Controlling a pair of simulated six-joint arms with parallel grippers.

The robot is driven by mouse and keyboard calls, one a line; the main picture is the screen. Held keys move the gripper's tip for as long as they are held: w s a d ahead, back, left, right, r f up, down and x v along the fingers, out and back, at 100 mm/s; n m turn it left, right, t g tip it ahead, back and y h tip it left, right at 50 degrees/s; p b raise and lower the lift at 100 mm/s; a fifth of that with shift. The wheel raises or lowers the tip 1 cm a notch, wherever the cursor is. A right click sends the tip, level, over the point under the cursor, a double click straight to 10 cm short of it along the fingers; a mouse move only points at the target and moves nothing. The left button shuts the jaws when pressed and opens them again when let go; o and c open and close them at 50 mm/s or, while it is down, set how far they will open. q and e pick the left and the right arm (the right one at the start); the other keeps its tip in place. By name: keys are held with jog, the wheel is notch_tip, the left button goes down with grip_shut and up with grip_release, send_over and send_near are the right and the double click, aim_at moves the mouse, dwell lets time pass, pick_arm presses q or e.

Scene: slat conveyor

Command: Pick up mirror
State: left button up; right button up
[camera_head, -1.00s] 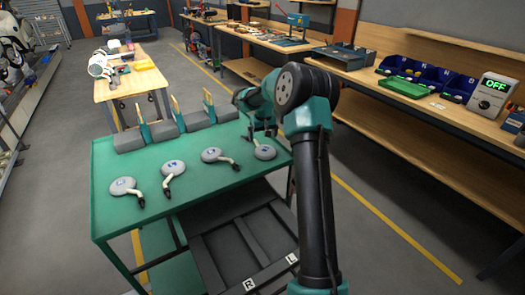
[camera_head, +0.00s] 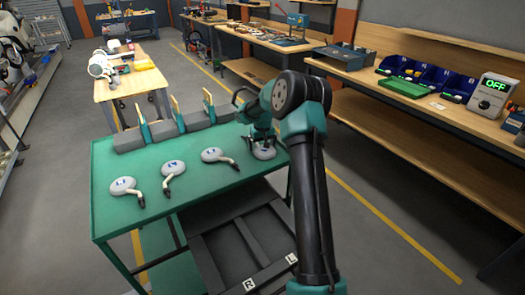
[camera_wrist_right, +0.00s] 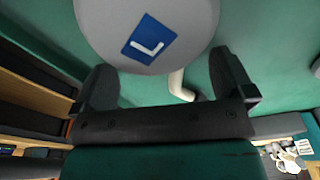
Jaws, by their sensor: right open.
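Several grey round mirrors with bent stems lie on the green table (camera_head: 200,188). Three lie in a row: the left mirror (camera_head: 122,186), the next to it (camera_head: 173,168) and a third (camera_head: 212,155). Another mirror (camera_head: 264,153) lies at the table's right end, partly hidden by my right gripper (camera_head: 262,138). In the right wrist view this mirror (camera_wrist_right: 185,20) has a blue label with a white L. My right gripper's fingers (camera_wrist_right: 165,92) are apart, with the mirror's head just ahead of and between them; contact cannot be told. My left gripper is not seen.
A grey rack (camera_head: 165,132) with upright pieces stands along the table's back edge. A dark slatted frame (camera_head: 235,245) marked R and L is below the front edge.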

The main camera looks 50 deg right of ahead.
jog(key=shift+c, duration=0.5)
grip_shut()
dwell(0.3)
